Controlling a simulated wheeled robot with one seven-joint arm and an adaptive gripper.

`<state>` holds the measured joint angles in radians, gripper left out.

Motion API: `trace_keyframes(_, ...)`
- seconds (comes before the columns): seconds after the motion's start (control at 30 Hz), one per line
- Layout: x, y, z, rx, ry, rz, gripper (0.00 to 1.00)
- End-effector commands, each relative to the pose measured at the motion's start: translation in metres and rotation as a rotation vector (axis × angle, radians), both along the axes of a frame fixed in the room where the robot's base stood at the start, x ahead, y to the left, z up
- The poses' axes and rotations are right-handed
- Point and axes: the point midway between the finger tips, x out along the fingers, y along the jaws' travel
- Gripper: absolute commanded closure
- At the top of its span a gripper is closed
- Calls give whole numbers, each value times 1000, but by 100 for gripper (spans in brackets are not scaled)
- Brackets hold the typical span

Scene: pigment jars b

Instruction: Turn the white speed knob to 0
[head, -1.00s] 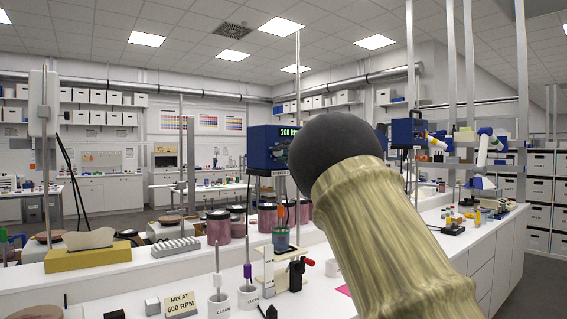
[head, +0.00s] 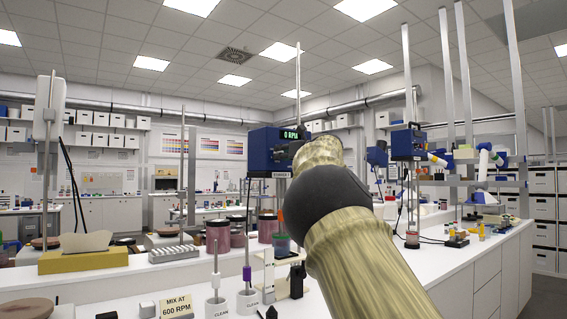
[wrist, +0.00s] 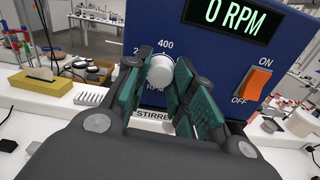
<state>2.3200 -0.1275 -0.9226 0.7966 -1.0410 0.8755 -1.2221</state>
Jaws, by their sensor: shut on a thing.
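The blue stirrer box (head: 262,151) stands on its stand in the middle of the head view, and its green display reads 0 RPM. In the wrist view the box front (wrist: 225,62) fills the upper right, with the display (wrist: 236,16) also reading 0 RPM. The white speed knob (wrist: 160,72) sits on this front, below the 400 mark. My gripper (wrist: 158,84) is shut on the knob, with a green-padded finger on either side. The knob's pointer cannot be made out. In the head view my arm hides the gripper and knob.
An orange ON/OFF switch (wrist: 252,83) is right of the knob. A MIX AT 600 RPM sign (head: 176,305), jars with pink contents (head: 218,236) and cups marked CLEAN (head: 217,305) stand on the white bench. A second blue stirrer (head: 408,145) is farther right.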

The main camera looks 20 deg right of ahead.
Motion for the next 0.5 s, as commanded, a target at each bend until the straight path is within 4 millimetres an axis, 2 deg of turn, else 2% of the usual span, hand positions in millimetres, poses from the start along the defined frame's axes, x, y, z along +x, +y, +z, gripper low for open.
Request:
trace_keyframes(0.03, 0, -1, -5, -41, -15, -2, 99)
trace_keyframes(0.5, -1, 0, 0, -328, -121, -1, 99)
